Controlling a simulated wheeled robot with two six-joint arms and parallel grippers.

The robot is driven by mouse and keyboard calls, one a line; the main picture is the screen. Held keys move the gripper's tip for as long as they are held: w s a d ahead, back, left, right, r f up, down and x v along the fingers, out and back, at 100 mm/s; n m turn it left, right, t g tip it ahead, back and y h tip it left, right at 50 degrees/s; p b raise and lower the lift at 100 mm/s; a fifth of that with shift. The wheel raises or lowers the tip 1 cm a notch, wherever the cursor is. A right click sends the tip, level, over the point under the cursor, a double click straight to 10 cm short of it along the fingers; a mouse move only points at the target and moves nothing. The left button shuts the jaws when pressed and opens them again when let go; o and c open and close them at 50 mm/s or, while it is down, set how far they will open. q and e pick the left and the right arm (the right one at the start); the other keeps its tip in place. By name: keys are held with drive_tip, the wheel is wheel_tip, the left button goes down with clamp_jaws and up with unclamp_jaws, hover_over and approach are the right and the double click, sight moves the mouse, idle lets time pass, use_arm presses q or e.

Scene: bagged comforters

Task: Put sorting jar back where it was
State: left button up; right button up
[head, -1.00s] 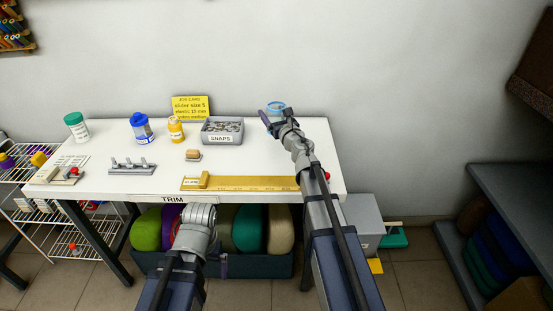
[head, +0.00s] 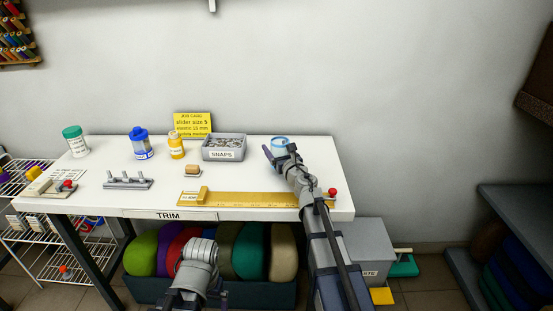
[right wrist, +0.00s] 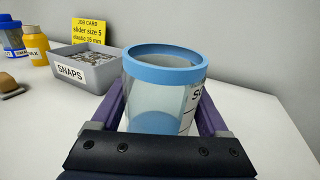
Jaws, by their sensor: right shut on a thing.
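The sorting jar is a clear jar with a light blue rim and blue base, at the back right of the white table in the head view (head: 280,141). In the right wrist view it stands upright (right wrist: 158,95), open at the top, with part of a dark-lettered label visible. My right gripper (head: 279,153) is shut on it, a purple finger on each side. The jar's bottom is hidden, so I cannot tell whether it touches the table. My left arm shows at the bottom of the head view, its fingers out of sight.
A grey SNAPS bin (head: 223,149) stands left of the jar, with a yellow job card (head: 192,124) behind it. A yellow bottle (head: 176,146), blue-lidded jar (head: 140,144) and green-lidded jar (head: 75,142) stand farther left. A yellow ruler (head: 250,199) lies along the front. The table (head: 315,170) is bare right of the jar.

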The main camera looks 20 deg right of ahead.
wheel_tip(320, 180, down, 2)
drive_tip(key=shift+f+b, duration=0.2)
drive_tip(key=shift+b, duration=0.5)
use_arm(q)
wheel_tip(320, 180, down, 2)
drive_tip(key=shift+f, duration=0.1)
use_arm(e)
drive_tip(key=shift+r, duration=0.15)
use_arm(q)
drive_tip(key=shift+f, duration=0.1)
use_arm(e)
drive_tip(key=o, duration=1.3)
drive_tip(key=shift+o, duration=0.2)
drive_tip(key=shift+r, duration=0.1)
drive_tip(key=s, duration=0.4)
drive_tip(key=s+d, duration=0.1)
drive_tip(key=s, duration=0.7)
drive_tip(key=shift+d, duration=0.2)
use_arm(q)
drive_tip(key=shift+r, duration=0.2)
